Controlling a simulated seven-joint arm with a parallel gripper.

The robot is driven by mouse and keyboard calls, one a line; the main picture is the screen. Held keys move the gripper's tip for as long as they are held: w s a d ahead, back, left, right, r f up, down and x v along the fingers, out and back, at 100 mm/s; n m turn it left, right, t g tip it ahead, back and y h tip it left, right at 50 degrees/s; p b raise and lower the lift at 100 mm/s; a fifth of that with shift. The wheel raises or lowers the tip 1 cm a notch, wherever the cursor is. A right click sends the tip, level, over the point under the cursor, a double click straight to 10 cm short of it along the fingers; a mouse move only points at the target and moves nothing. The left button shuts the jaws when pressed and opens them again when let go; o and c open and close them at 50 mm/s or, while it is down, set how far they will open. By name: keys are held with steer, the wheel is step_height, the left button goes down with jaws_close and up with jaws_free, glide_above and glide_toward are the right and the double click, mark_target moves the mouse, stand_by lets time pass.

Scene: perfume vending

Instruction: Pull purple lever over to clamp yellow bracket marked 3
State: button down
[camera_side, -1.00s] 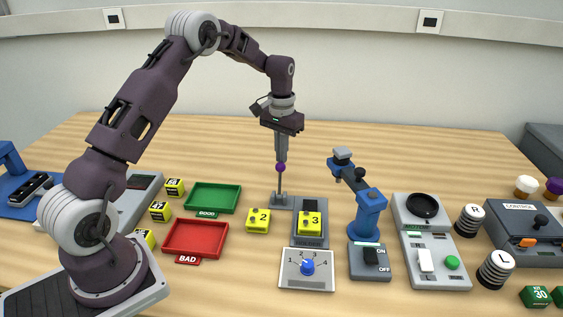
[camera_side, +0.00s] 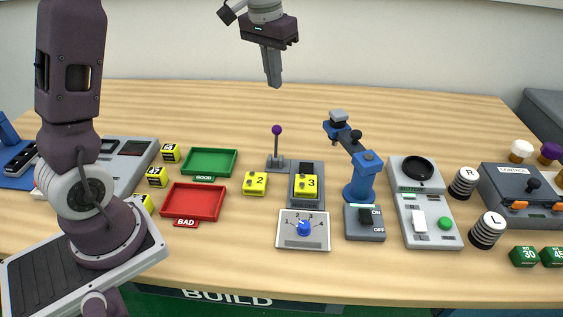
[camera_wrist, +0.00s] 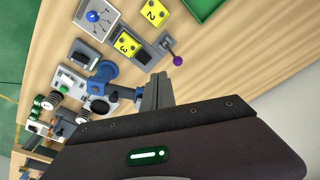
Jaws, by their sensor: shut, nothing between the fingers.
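The purple-knobbed lever (camera_side: 277,130) stands about upright on its grey base at the left rear of the holder. The yellow bracket marked 3 (camera_side: 306,183) sits in the grey holder (camera_side: 307,202), just right of and in front of the lever. My gripper (camera_side: 275,85) is shut and empty, in the air well above the purple knob and apart from it. In the wrist view, the purple knob (camera_wrist: 177,61) is clear of my fingers (camera_wrist: 157,92), and the bracket marked 3 (camera_wrist: 128,43) shows beyond it.
A yellow bracket marked 2 (camera_side: 255,184) lies left of the holder. The blue press-like stand (camera_side: 362,178) rises on the right. A dial panel (camera_side: 303,230) is in front. Green (camera_side: 236,160) and red (camera_side: 166,203) trays lie left. The table behind the lever is clear.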

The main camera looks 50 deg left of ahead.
steer(key=s+d+r+m+t, duration=0.1)
steer(key=s+d+r, duration=0.2)
steer(key=s, duration=0.3)
steer(key=s+d+r+t, duration=0.1)
steer(key=s+d+r, duration=0.2)
steer(key=s, duration=0.3)
steer(key=s+d+f+t, duration=0.1)
steer(key=s+d, duration=0.1)
steer(key=s, duration=0.5)
steer(key=s+d+f+m, duration=0.1)
steer(key=s+d+f, duration=0.1)
steer(key=s, duration=0.5)
steer(key=shift+s+d+f+t, duration=0.2)
steer(key=shift+s+f+t, duration=0.05)
steer(key=shift+t, duration=0.15)
steer(key=shift+w, duration=0.1)
steer(key=w+a+r+n+g, duration=0.1)
steer(key=w+a+r+n, duration=0.15)
steer(key=w, duration=0.65)
steer(key=w+a+r+n+g, duration=0.1)
steer(key=w+a+n, duration=0.25)
steer(key=w, duration=0.55)
steer(key=w+a+f+n+g+y, duration=0.1)
steer(key=w+a+f+n+g, duration=0.2)
steer(key=w+a+f, duration=1.1)
steer(key=w+n, duration=0.2)
steer(key=shift+w+f, duration=0.4)
